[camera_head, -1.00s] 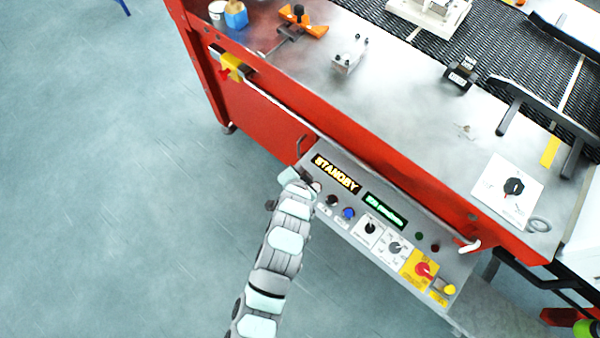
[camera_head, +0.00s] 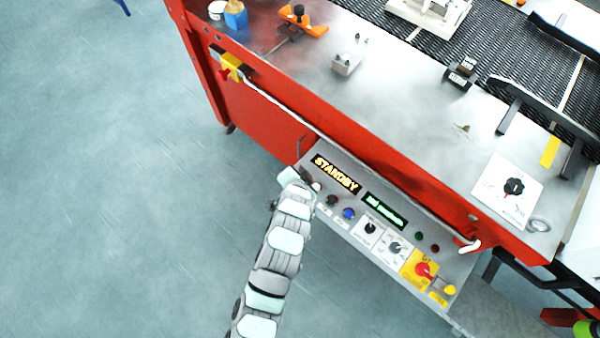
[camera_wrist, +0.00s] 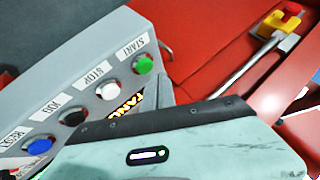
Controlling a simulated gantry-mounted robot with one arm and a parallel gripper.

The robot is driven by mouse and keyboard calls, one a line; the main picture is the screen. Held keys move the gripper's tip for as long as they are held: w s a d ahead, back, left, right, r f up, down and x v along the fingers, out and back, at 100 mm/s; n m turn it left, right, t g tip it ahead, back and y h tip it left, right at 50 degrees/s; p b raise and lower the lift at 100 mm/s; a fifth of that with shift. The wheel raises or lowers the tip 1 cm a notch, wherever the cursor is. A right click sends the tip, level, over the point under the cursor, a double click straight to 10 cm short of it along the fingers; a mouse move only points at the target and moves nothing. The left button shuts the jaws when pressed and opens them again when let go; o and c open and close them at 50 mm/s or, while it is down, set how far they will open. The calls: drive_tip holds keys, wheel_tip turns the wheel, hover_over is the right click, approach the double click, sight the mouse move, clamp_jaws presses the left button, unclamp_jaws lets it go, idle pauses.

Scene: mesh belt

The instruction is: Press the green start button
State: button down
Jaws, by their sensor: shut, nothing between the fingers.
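The green start button (camera_wrist: 144,65) sits at the end of a row on the grey control panel (camera_wrist: 85,65), beside a START label. In the wrist view it is uncovered. In the head view my arm's end hides it. My gripper (camera_head: 292,178) is over the panel's left end, its fingertips hard to make out in the head view. In the wrist view its pale housing (camera_wrist: 200,140) fills the lower part, and a grey wedge-shaped tip lies just below the button in the picture. It is shut and empty; contact with the button cannot be seen.
A pale stop button (camera_wrist: 108,90), black jog button (camera_wrist: 72,116) and blue reset button (camera_wrist: 39,145) continue the row. The display (camera_head: 336,174) reads STANDBY. A red emergency knob (camera_head: 423,270) is farther right. A rail (camera_wrist: 250,70) runs along the red machine side.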

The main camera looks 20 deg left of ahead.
drive_tip(key=shift+f, duration=0.15)
idle(0.4)
drive_tip(key=shift+f, duration=0.25)
